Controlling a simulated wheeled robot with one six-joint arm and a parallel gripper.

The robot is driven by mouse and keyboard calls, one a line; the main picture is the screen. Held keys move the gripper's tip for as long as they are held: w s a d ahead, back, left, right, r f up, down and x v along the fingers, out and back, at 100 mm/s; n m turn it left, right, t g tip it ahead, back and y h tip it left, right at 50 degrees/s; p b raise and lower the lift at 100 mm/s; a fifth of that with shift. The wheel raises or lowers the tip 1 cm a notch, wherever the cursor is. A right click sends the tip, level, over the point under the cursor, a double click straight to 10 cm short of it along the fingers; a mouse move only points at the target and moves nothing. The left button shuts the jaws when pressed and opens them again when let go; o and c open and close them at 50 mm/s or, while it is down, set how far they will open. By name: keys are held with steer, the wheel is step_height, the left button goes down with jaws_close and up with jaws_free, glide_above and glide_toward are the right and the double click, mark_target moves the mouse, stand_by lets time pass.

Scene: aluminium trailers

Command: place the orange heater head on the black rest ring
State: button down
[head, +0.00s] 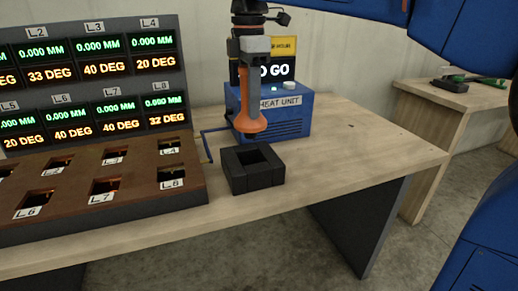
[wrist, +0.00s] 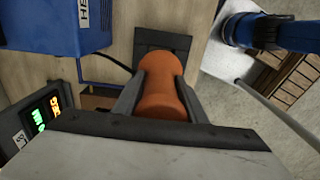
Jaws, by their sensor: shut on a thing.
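The orange heater head (head: 248,122) hangs upright in my gripper (head: 247,92), with its wide end down. In the head view it is above and slightly left of the black rest ring (head: 266,178), a square block with a square opening that stands on the wooden table. A gap shows between the head's lower end and the ring. In the wrist view the orange head (wrist: 164,92) sits between the two fingers of my gripper (wrist: 160,98). The black ring (wrist: 163,41) shows partly behind it there; its opening is mostly hidden.
The blue heat unit (head: 285,112) stands behind the ring. A brown slotted panel (head: 130,185) with displays (head: 90,75) is to the left. A thin blue bracket (head: 207,146) stands between panel and ring. The table (head: 350,150) is clear to the right.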

mark_target(250, 134)
steer(key=shift+f, duration=4.25)
steer(key=c, duration=1.1)
jaws_free()
steer(key=shift+f, duration=0.15)
step_height(250, 134, up, 12)
steer(key=shift+r, duration=0.15)
steer(key=shift+s, duration=0.1)
